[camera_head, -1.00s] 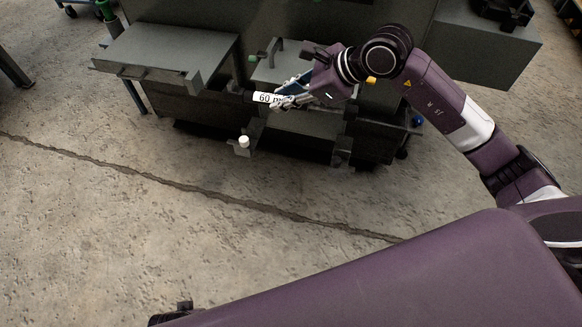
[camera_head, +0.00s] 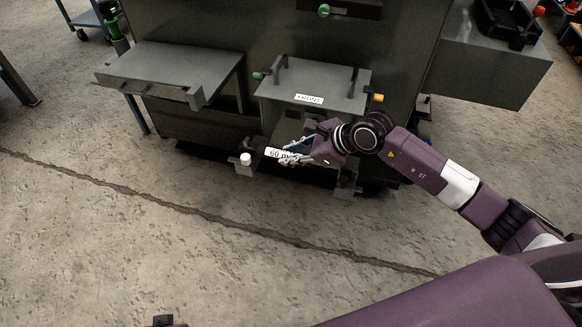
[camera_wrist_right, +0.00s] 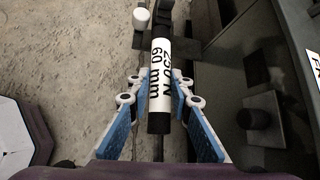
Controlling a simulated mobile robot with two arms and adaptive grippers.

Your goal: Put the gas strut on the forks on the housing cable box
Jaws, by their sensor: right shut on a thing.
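The gas strut (camera_head: 272,152) is a slim cylinder with a white label reading "60 mm" and dark ends. My right gripper (camera_head: 291,154) is shut on it and holds it roughly level, low in front of the housing. In the right wrist view, the strut (camera_wrist_right: 160,75) lies between the blue-padded fingers of the gripper (camera_wrist_right: 160,98). Its far end is close to a dark bracket with a white cap (camera_wrist_right: 141,18); I cannot tell whether they touch. That white-capped bracket (camera_head: 245,164) also shows in the head view. A box marked "FRONT" (camera_head: 290,85) is on the housing above.
A grey shelf (camera_head: 165,68) sticks out at the left, and a grey ledge (camera_head: 495,75) at the right. A dark block (camera_head: 343,186) stands out low, below my gripper. The cracked concrete floor (camera_head: 130,240) in front is clear.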

